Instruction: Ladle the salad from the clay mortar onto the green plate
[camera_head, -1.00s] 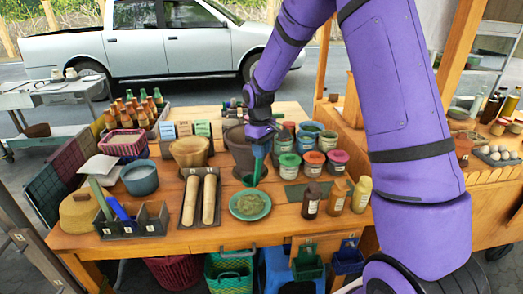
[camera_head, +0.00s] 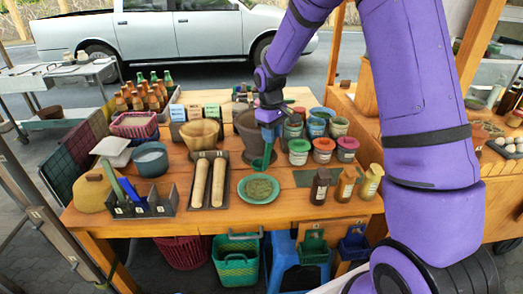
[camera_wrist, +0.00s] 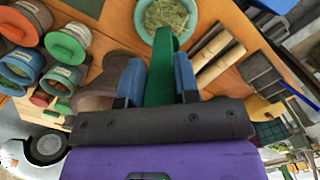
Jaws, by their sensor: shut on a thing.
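My gripper (camera_head: 269,118) is shut on the green ladle (camera_wrist: 160,68), between its blue fingertips in the wrist view. In the head view, the ladle (camera_head: 264,158) points down, its lower end close to the far edge of the green plate (camera_head: 241,190). I cannot tell whether it touches the plate. A heap of chopped green salad (camera_head: 259,188) lies on the plate; the wrist view also shows this salad (camera_wrist: 166,14). The brown clay mortar (camera_head: 246,130) stands just behind the ladle, partly hidden by it and my gripper. Its contents cannot be made out.
A lighter brown bowl (camera_head: 199,134) stands left of the mortar. Two wooden rollers (camera_head: 200,182) lie in a dark tray left of the plate. Lidded jars (camera_head: 322,151) crowd the right, with small bottles (camera_head: 346,184) in front. Bare wood shows around the plate.

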